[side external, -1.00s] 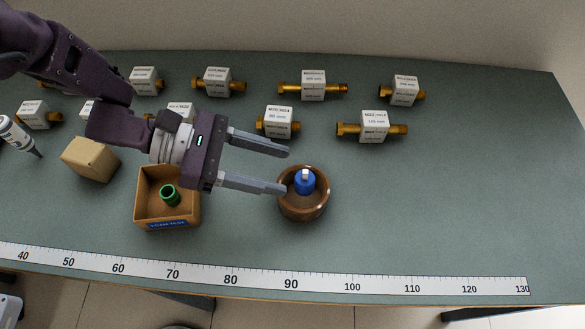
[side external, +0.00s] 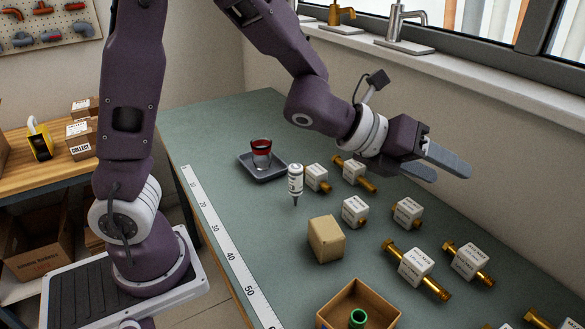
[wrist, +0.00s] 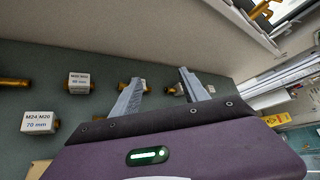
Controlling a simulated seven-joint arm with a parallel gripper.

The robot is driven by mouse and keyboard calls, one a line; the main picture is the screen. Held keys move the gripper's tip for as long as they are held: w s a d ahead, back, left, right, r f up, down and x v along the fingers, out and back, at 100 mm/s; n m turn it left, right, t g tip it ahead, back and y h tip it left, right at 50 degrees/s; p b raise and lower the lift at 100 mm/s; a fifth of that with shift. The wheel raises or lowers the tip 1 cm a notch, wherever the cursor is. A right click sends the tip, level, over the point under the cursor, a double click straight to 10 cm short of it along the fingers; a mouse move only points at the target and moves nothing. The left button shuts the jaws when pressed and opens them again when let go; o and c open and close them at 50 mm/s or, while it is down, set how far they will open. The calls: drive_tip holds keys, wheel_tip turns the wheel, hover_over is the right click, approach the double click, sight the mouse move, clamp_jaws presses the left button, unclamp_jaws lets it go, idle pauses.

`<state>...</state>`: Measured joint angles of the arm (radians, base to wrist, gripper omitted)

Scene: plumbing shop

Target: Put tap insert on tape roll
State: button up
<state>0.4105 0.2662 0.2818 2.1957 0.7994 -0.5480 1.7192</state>
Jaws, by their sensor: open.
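My gripper (side external: 453,174) is open and empty, held above the back edge of the bench, near the wall. Its spread fingers also show in the wrist view (wrist: 160,80), with nothing between them. A green ring-shaped piece (side external: 358,318) stands in an open cardboard box (side external: 331,312) at the bottom of the side view. A red-topped clear cup (side external: 261,153) stands on a dark square tray (side external: 247,172) toward the far end. I cannot tell for sure which piece is the tap insert or the tape roll. The wooden bowl with a blue piece is outside both present views.
Several white labelled blocks on brass fittings (side external: 416,266) line the bench's back side. A tan block (side external: 326,239) and a white nozzle bottle (side external: 295,181) stand in front of them. A ruler strip (side external: 222,240) runs along the front edge. Taps (side external: 397,25) stand on the window sill.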

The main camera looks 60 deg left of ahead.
drive_tip(key=s+a+r+n+y, duration=0.3)
drive_tip(key=s+a+n, duration=0.2)
drive_tip(key=a+n, duration=0.3)
drive_tip(key=s+a+r+n+y, duration=0.25)
drive_tip(key=s+a+n, duration=0.3)
drive_tip(key=n, duration=0.45)
drive_tip(key=s+f+n+g, duration=0.3)
drive_tip(key=s+n+g, duration=0.2)
drive_tip(key=s+n, duration=0.9)
drive_tip(key=s, duration=0.4)
drive_tip(key=shift+s+f+n+y, duration=0.15)
drive_tip(key=shift+s+n+y, duration=0.1)
drive_tip(key=shift+n+y, duration=0.15)
